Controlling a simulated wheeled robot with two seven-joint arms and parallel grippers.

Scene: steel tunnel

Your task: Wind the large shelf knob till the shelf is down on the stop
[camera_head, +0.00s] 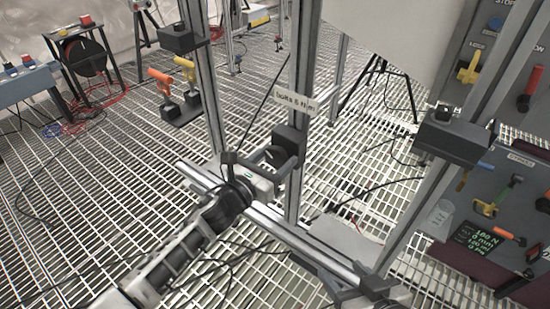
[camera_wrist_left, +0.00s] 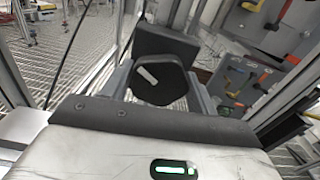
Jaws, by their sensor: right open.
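The large shelf knob (camera_wrist_left: 172,88) is dark, with a white mark on its face. It sits in front of a dark block on an upright; in the head view the knob (camera_head: 276,156) is partly covered. My left gripper (camera_wrist_left: 160,84) has one finger on each side of the knob, close against it, and appears shut on it. It also shows in the head view (camera_head: 280,164). A dark part at the bottom edge appears to be my right gripper (camera_head: 360,291); it is open, empty and partly cut off. I cannot clearly make out the shelf or its stop.
A label plate (camera_head: 294,102) hangs on the upright above the knob. A light plate (camera_head: 345,240) lies low behind the rail. A tool board (camera_head: 510,200) stands at the right. Cables cross the grating floor; the left floor is mostly free.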

